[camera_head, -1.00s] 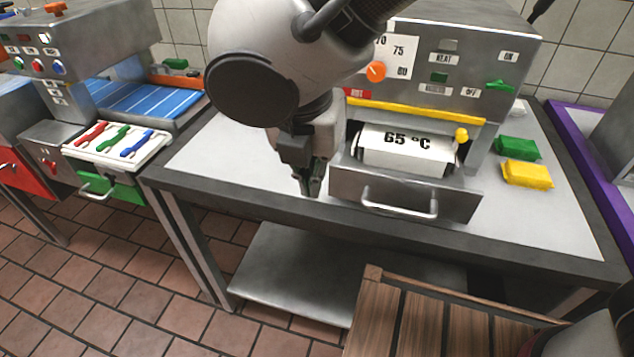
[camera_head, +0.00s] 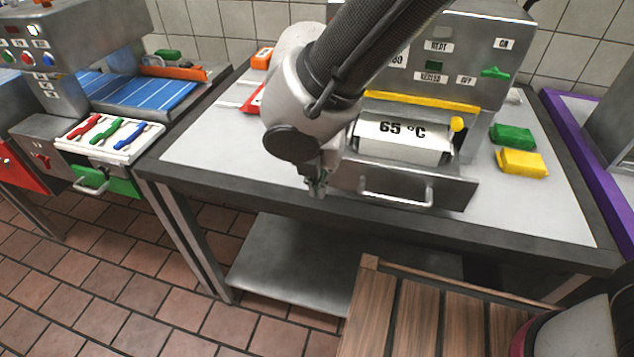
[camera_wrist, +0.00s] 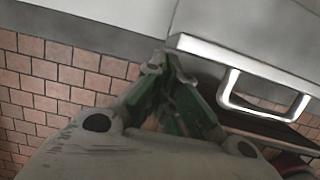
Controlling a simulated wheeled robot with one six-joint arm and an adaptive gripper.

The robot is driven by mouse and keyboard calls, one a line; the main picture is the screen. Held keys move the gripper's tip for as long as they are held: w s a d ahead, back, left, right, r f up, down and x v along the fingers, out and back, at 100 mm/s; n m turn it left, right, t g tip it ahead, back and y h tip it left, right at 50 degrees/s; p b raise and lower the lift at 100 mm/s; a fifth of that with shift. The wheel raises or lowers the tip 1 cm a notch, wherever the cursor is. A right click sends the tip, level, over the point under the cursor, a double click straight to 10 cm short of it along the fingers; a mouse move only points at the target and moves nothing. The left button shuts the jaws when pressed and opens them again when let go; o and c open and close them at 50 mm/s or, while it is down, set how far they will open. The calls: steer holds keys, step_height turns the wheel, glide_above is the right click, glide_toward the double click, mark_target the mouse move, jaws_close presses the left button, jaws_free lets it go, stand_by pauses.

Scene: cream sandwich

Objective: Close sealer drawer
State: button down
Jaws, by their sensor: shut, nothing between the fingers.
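The sealer drawer (camera_head: 445,193) is pulled out at the front of the sealer (camera_head: 470,75), with a silver handle (camera_head: 395,200) on its face. A white block marked 65 °C (camera_head: 405,140) sits in the opening behind the drawer front. My gripper (camera_head: 317,190) is shut and empty, pointing down near the table's front edge, just left of the drawer front. In the wrist view my gripper (camera_wrist: 160,65) is shut at the left end of the drawer front (camera_wrist: 225,52); the handle (camera_wrist: 262,105) is to its right. I cannot tell whether the fingertips touch the drawer.
Green (camera_head: 513,135) and yellow packets (camera_head: 522,162) lie right of the sealer. A wooden slatted surface (camera_head: 430,310) stands in front at the lower right. Another machine with coloured levers (camera_head: 110,132) is at left. The table (camera_head: 225,145) is clear left of my gripper.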

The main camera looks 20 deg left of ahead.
steer(key=w, duration=1.3)
steer(key=shift+w+a, duration=0.1)
steer(key=shift+a, duration=0.3)
